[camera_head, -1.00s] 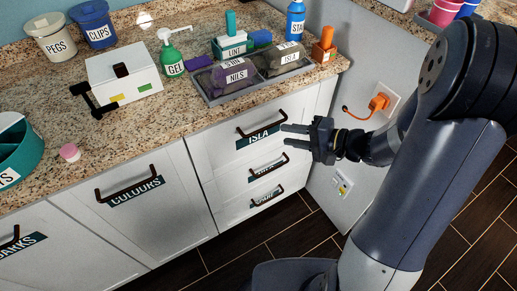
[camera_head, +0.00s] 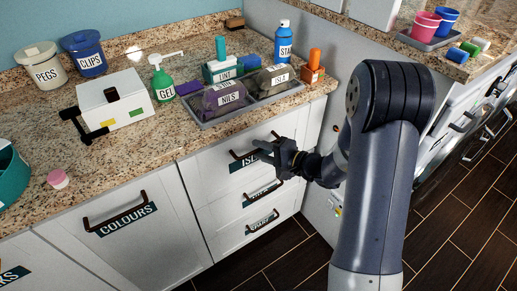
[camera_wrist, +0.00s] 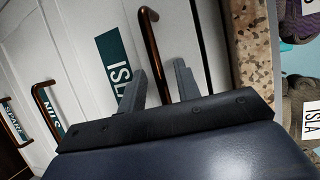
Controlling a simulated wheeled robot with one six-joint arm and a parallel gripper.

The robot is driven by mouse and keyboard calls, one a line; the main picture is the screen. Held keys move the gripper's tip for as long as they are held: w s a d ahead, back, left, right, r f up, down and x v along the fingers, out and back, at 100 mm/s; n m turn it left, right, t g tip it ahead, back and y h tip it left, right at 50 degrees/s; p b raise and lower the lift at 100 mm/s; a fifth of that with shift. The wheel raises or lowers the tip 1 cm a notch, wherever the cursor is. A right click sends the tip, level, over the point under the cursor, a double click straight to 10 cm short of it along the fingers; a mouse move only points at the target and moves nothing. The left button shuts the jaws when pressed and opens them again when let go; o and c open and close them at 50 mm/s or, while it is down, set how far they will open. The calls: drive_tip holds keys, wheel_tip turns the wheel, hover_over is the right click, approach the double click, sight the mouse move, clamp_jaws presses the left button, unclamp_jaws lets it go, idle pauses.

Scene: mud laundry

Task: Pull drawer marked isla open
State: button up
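The drawer marked ISLA (camera_head: 217,165) is the top one of the stack, and its white front looks flush with the cabinet. Its dark bronze bar handle (camera_head: 238,156) sits above a teal ISLA label, which also shows in the wrist view (camera_wrist: 114,68). My gripper (camera_head: 262,150) is at the right end of this handle. In the wrist view my gripper (camera_wrist: 161,72) has its two fingers apart, with the handle's near end (camera_wrist: 156,62) showing between them. I cannot tell whether either finger touches the handle. Part of the handle and label is hidden behind my gripper in the head view.
Two more handled drawers (camera_head: 262,222) are below, and the COLOURS door (camera_head: 120,215) is to the left. The granite counter edge (camera_head: 210,142) overhangs above, with a grey tray (camera_head: 215,122) of socks on it. Dark floor (camera_head: 285,262) lies open in front.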

drive_tip(key=shift+w+a+f, duration=0.1)
drive_tip(key=shift+w+a, duration=0.25)
drive_tip(key=shift+a, duration=0.15)
drive_tip(key=shift+c, duration=0.4)
clamp_jaws()
